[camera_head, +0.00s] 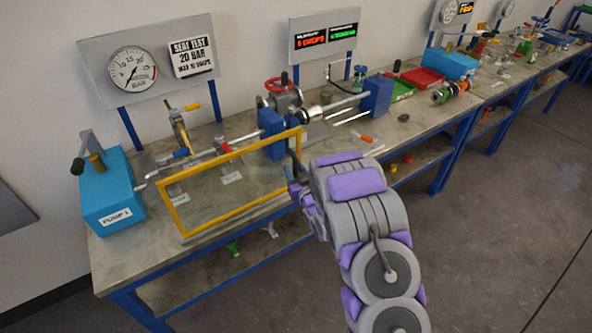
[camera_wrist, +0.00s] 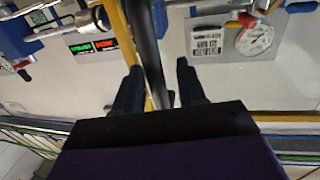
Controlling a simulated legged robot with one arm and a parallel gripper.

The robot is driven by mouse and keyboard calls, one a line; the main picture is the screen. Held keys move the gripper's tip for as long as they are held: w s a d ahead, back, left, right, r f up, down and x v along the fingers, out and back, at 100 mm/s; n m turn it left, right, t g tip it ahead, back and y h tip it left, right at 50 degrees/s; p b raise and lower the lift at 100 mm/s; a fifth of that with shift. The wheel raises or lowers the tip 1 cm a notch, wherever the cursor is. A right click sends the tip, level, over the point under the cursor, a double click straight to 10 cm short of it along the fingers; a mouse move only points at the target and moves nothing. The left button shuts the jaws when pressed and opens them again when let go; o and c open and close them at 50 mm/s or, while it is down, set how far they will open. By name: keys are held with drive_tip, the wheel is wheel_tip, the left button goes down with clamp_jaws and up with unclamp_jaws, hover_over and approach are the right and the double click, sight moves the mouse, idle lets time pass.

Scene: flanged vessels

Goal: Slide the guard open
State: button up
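The guard (camera_head: 236,155) is a clear panel in a yellow frame, standing along the front of the bench before the pipework. Its yellow edge also shows in the wrist view (camera_wrist: 116,25). A dark upright handle (camera_head: 298,142) is at the guard's right end. In the wrist view the handle (camera_wrist: 148,45) runs between my two fingers. My gripper (camera_head: 293,180) is at the guard's right end, and its fingertips (camera_wrist: 158,65) stand apart with a visible gap beside the handle. The lower part of the handle is hidden by my arm in the head view.
A blue pump box (camera_head: 110,190) stands at the bench's left end. Blue blocks (camera_head: 272,130) and a valve with a red wheel (camera_head: 282,88) are behind the guard. Red and green trays (camera_head: 422,77) lie farther right.

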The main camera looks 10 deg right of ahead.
drive_tip(key=shift+a, duration=0.15)
drive_tip(key=shift+s, duration=0.55)
drive_tip(key=s+d+p, duration=0.3)
drive_tip(key=s+p, duration=0.6)
drive_tip(key=s, duration=0.6)
drive_tip(key=shift+s, duration=0.4)
drive_tip(key=shift+f, duration=0.1)
drive_tip(key=shift+a, duration=0.1)
